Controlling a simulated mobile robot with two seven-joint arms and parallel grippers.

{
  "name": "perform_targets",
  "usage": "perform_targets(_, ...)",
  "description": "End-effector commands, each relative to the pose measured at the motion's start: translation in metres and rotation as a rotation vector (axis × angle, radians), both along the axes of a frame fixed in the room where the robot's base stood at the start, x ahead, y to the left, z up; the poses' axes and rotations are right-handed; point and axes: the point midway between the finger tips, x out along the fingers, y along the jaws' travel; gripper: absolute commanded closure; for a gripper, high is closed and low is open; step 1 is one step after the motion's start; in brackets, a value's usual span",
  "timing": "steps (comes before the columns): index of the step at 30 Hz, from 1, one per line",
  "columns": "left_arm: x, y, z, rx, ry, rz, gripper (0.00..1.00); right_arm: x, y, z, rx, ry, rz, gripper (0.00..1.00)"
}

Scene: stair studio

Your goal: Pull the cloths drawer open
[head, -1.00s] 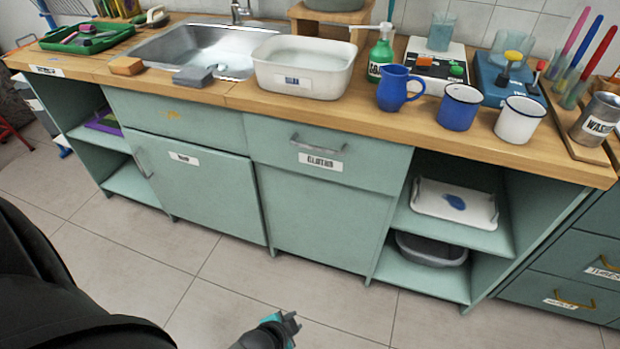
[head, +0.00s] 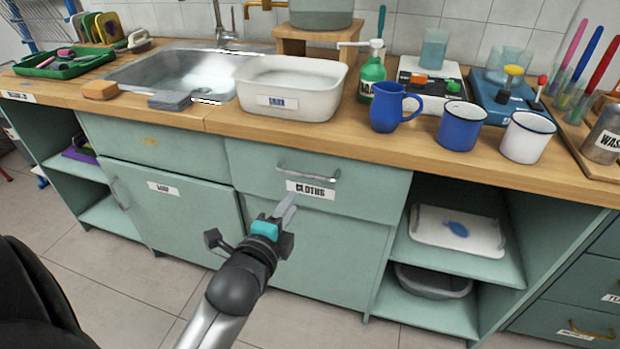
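The cloths drawer (head: 250,178) is a pale green front under the worktop, with a white label reading CLOTHS (head: 311,190). It looks shut, flush with the cabinet. Its silver bar handle (head: 308,175) runs across the upper middle of the front. My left gripper (head: 288,207) is in front of the cabinet, with its tip just below and left of the label in the picture. It appears apart from the handle. The finger gap is too small to judge. My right gripper is not in view.
A door (head: 183,210) is left of the cupboard front below the drawer, and open shelves with a white tray (head: 425,227) and a grey basin (head: 432,284) are to the right. The worktop above carries a white tub (head: 330,98), a blue jug (head: 385,112) and mugs.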

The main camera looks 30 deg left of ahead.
Motion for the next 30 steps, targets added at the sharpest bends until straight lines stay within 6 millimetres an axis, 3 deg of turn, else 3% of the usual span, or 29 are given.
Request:
perform_targets(15, 0.059, 0.014, -0.014, -0.003, -0.001, 0.001, 0.73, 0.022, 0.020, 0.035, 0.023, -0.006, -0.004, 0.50)
perform_targets(30, 0.112, 0.027, -0.026, -0.003, 0.000, 0.001, 0.73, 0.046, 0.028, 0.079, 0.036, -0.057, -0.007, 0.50)
